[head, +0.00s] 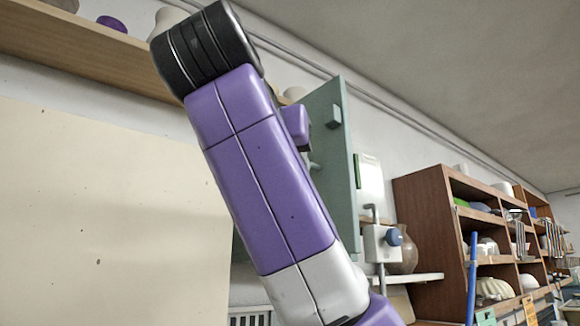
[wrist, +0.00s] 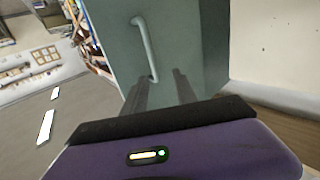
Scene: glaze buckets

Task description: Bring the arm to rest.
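My gripper (wrist: 160,82) shows in the wrist view with its two grey fingers apart and nothing visible between them but the lower end of a pale handle behind. My purple and white arm reaches up across the middle of the head view. Its black-banded joint is at the top, in front of the shelf. My gripper cannot be made out in the head view.
The handle (wrist: 146,45) is on a grey-green door (wrist: 190,45) facing my fingers; its distance is unclear. In the head view a green door panel (head: 340,165) stands right behind my arm. A wall shelf (head: 75,45) is upper left; a brown shelving unit (head: 425,220) is right.

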